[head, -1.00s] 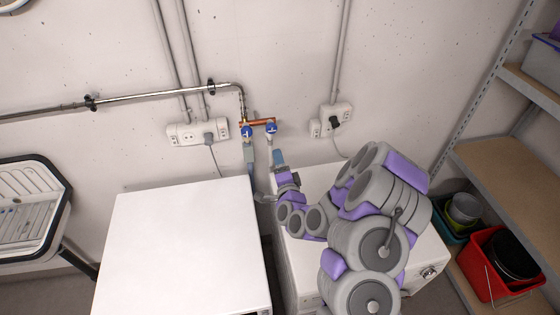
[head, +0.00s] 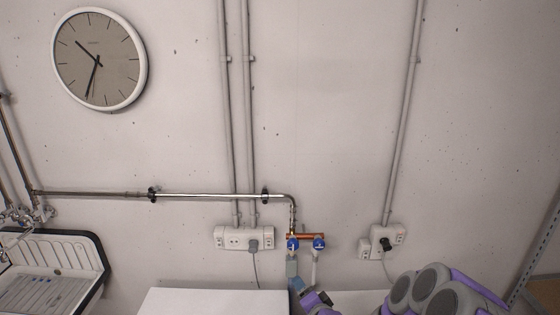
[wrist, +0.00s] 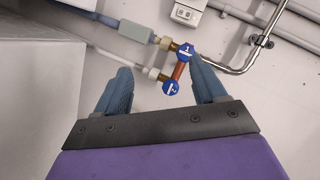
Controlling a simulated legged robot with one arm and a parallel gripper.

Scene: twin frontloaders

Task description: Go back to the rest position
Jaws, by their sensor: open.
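My gripper (wrist: 160,66) is open and empty in the wrist view, with a blue finger on each side. Between and beyond the fingers is a copper pipe piece (wrist: 178,70) with two round blue valve knobs, one (wrist: 182,51) at its upper end and one (wrist: 170,87) lower. I cannot tell the exact gap, but the fingers are not closed on either knob. In the head view the gripper (head: 303,289) shows at the bottom edge, below the two blue knobs (head: 293,245) and (head: 319,243). Most of my arm is cut off at the lower right.
White machine tops (head: 215,303) lie along the bottom of the head view. Power sockets (head: 245,239) and (head: 382,242) sit on the wall beside the valves. A hose with a grey box (wrist: 135,31) runs to one valve. A sink (head: 50,270) stands at left; a clock (head: 98,60) hangs above.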

